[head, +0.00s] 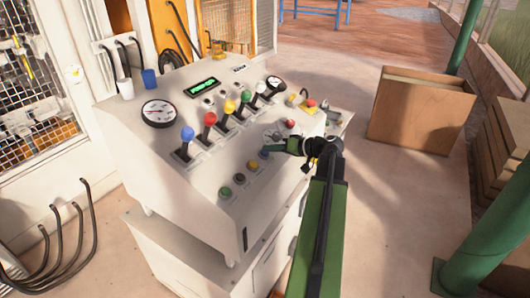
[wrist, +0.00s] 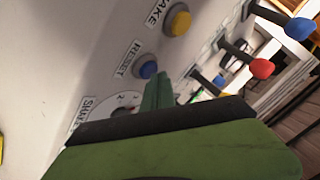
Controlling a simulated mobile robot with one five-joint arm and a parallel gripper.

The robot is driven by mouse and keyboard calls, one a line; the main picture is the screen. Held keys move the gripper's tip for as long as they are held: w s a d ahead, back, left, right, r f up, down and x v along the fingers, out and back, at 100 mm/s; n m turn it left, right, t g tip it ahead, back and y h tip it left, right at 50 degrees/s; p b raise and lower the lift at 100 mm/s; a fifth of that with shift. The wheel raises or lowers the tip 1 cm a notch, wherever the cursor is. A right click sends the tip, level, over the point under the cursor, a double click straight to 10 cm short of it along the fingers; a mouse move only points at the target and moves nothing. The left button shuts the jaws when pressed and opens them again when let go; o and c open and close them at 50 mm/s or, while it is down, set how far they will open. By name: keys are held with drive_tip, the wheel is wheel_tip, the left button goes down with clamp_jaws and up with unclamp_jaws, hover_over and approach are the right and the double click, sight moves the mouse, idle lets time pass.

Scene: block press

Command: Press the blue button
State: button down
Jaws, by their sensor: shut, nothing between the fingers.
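The blue button (wrist: 148,69) is small and round on the sloped white panel, beside a RESET label in the wrist view. In the head view the blue button (head: 264,154) is at the end of a row of buttons, partly hidden by my gripper. My gripper (head: 270,150) is green, shut and empty, with its tip right by the blue button. In the wrist view the fingertips (wrist: 160,80) are just right of and below the button. I cannot tell whether they touch it.
A yellow button (wrist: 179,20) is beside the blue one. A dial (wrist: 122,103) is on the other side. Levers with coloured knobs, including a red knob (head: 210,118), rise behind the button row. A red button (head: 289,124) is near my wrist. A wooden box (head: 420,112) stands at right.

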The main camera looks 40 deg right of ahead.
drive_tip(key=shift+s+r+p, duration=0.3)
drive_tip(key=shift+r+p, duration=0.15)
drive_tip(key=shift+r, duration=0.25)
drive_tip(key=r+p, duration=0.1)
drive_tip(key=s+r+p, duration=0.1)
drive_tip(key=r+p, duration=0.1)
drive_tip(key=s+r+p, duration=0.1)
drive_tip(key=r+p, duration=0.1)
drive_tip(key=shift+s+d+r, duration=0.2)
drive_tip(key=shift+d, duration=0.15)
